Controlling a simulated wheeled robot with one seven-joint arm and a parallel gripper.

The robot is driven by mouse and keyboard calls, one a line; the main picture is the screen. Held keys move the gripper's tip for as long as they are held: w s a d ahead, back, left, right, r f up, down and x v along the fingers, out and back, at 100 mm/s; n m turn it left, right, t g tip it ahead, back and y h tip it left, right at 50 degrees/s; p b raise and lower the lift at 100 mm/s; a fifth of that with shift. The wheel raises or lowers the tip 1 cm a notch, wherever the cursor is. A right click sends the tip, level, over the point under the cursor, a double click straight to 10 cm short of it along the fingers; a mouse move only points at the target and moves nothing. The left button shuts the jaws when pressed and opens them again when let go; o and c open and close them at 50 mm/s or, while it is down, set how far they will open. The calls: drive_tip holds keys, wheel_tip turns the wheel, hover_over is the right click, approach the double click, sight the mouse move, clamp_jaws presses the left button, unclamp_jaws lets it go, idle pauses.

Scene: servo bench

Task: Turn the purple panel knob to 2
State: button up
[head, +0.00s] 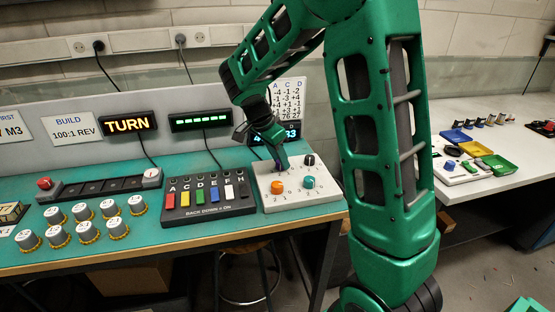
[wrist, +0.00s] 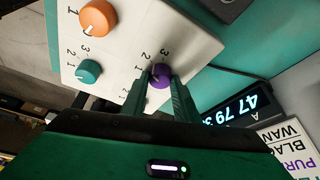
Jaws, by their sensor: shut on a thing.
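The purple knob (wrist: 160,76) sits on the white panel (wrist: 125,48), and the wrist view shows it between my two fingertips. My gripper (wrist: 158,82) is shut on it. Printed numbers 1, 2 and 3 stand around the knob; I cannot tell which one its pointer faces. In the head view my gripper (head: 280,161) reaches down to the back left of the white panel (head: 262,200) and mostly hides the purple knob. An orange knob (head: 277,187), a teal knob (head: 309,182) and a black knob (head: 308,160) share the panel.
A dark switch box (head: 208,208) with coloured rockers stands left of the panel. A lit number display (wrist: 237,102) stands behind the panel. A white side table (head: 480,130) with small trays is at the right.

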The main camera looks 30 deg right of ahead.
drive_tip(key=shift+w+a, duration=0.15)
drive_tip(key=shift+a, duration=0.1)
drive_tip(key=o, duration=1)
drive_tip(key=shift+o, duration=0.2)
drive_tip(key=shift+d, duration=0.1)
drive_tip(key=shift+r, duration=0.15)
drive_tip(key=v, duration=1)
drive_tip(key=shift+r, duration=0.25)
